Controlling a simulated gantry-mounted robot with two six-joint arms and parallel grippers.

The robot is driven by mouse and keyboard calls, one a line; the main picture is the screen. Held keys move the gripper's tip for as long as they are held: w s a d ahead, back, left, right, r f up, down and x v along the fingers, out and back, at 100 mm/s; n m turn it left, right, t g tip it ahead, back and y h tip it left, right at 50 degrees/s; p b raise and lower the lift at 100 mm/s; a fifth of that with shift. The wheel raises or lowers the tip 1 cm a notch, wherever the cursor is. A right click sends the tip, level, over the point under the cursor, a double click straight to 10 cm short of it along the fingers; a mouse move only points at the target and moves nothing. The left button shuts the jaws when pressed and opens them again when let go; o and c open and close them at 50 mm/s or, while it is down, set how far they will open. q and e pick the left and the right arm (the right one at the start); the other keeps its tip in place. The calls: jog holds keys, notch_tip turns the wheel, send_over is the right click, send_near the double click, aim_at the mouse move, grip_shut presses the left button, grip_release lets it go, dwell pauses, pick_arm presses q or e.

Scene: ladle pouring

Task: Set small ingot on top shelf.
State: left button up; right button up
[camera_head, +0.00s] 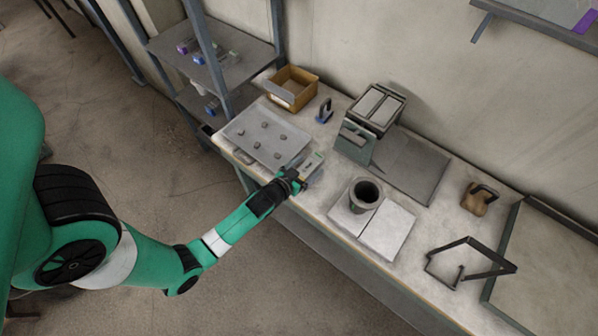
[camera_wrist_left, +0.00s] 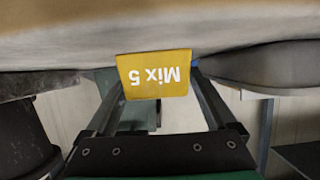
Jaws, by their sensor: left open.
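The metal shelf rack stands at the back left; its upper board (camera_head: 240,68) holds a few small purple and blue-marked items. Several small grey lumps lie on a flat grey tray (camera_head: 252,150) at the left end of the bench; I cannot tell which thing is the small ingot. My left gripper (camera_head: 304,174) is open at the bench's front edge, just right of the tray. My right gripper is not in view.
A tan open box (camera_head: 291,84) stands behind the tray. A dark round pot (camera_head: 366,194) stands on pale slabs to the right. A grey machine (camera_head: 376,108), a brown weight-like object (camera_head: 478,199) and a black frame (camera_head: 470,259) occupy the bench.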

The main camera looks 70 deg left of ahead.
pick_arm(q)
jog(key=p+v, duration=0.1)
jog(key=v, duration=1)
jog(key=shift+s+d+r, duration=0.1)
jog(key=shift+s+r, duration=0.05)
jog(key=shift+s, duration=0.05)
jog(key=shift+w, duration=0.1)
